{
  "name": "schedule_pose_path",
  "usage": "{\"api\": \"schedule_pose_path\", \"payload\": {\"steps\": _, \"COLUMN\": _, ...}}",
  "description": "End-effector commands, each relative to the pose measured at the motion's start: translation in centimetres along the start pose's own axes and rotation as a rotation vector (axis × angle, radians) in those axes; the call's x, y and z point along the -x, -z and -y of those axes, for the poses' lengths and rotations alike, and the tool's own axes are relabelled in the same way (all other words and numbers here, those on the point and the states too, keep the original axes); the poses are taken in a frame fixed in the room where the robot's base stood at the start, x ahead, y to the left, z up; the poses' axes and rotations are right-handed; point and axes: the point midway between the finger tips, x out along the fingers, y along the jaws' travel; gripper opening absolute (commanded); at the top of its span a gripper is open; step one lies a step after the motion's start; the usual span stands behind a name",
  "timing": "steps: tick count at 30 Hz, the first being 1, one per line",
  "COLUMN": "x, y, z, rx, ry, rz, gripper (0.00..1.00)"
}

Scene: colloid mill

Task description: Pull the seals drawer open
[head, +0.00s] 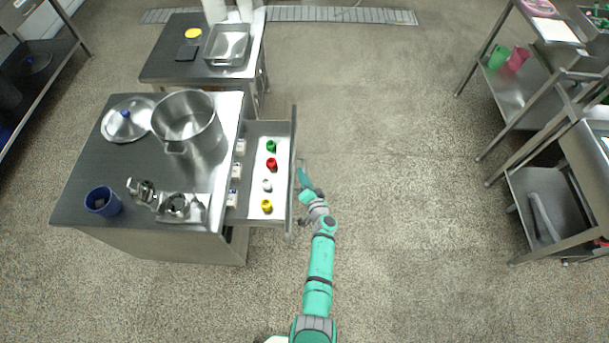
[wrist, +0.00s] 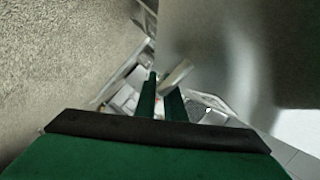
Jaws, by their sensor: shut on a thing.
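The seals drawer (head: 293,135) stands pulled out from the right side of the steel bench (head: 75,195). Green (head: 271,146), red (head: 271,163), white (head: 267,185) and yellow (head: 267,206) seals stand in a row on its pale floor, with small white labelled blocks (head: 236,171) along the bench side. My gripper (head: 303,176) is at the outer face of the drawer front, shut on its handle. In the wrist view my green fingers (wrist: 160,100) close around a grey bar beside a large steel panel (wrist: 225,50). The exact contact is small and partly hidden.
A steel pot (head: 187,120), a lid (head: 127,120), a blue cup (head: 102,201) and metal mill parts (head: 175,207) stand on the bench. The floor (head: 390,180) right of the drawer is clear up to the steel racks (head: 545,185).

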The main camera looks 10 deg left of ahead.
Motion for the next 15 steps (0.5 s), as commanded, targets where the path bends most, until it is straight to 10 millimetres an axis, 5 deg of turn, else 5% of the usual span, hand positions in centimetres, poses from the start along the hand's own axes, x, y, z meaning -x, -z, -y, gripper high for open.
{"api": "schedule_pose_path", "payload": {"steps": 14, "x": -0.10, "y": 0.01, "z": 0.15, "rx": 0.002, "ry": 0.005, "rz": 0.005, "gripper": 0.00}}
{"api": "schedule_pose_path", "payload": {"steps": 15, "x": -0.10, "y": 0.01, "z": 0.16, "rx": 0.002, "ry": 0.005, "rz": 0.005, "gripper": 0.17}}
